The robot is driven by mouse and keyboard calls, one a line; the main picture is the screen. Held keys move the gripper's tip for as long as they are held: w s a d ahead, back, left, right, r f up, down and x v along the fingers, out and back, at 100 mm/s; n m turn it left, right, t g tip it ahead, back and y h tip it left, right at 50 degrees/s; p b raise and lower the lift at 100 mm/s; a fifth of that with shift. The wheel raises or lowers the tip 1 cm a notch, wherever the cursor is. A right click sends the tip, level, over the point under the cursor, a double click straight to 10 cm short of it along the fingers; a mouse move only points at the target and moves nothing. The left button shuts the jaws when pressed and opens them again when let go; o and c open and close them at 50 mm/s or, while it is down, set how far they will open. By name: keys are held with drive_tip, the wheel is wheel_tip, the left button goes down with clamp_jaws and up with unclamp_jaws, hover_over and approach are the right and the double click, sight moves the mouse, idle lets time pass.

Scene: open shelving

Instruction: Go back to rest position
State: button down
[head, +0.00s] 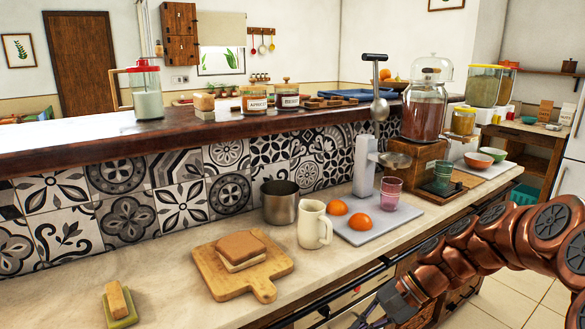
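My gripper (368,315) shows at the bottom edge, right of centre, at the end of my copper-coloured arm. It hangs in front of the counter's drawer fronts, lower than the worktop in the picture. Its dark fingers are partly cut off by the bottom edge, so I cannot tell whether they are open or shut. I see nothing held in the visible part. My arm reaches in from the right edge.
The worktop holds a cutting board (205,270) with a sandwich, a metal pot (280,203), a cream pitcher (313,225) and a grey tray (350,233) with two oranges (359,221). Behind is a raised wooden bar (60,145). Tiled floor (515,285) is open at lower right.

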drive_tip(key=s+a+r+n+g+h+p, duration=0.15)
drive_tip(key=s+r+n+h+p, duration=0.3)
drive_tip(key=s+r+p, duration=0.6)
drive_tip(key=s+d+r+n+h+p, duration=0.1)
drive_tip(key=s+d+r+h+p, duration=0.1)
drive_tip(key=s, duration=0.5)
drive_tip(key=s+d+r+n+h+p, duration=0.2)
drive_tip(key=s+d+r, duration=0.1)
drive_tip(key=s, duration=0.5)
drive_tip(key=shift+d+t+h, duration=0.35)
drive_tip(key=shift+d+t, duration=0.1)
drive_tip(key=shift+d, duration=0.25)
drive_tip(key=shift+n, duration=0.25)
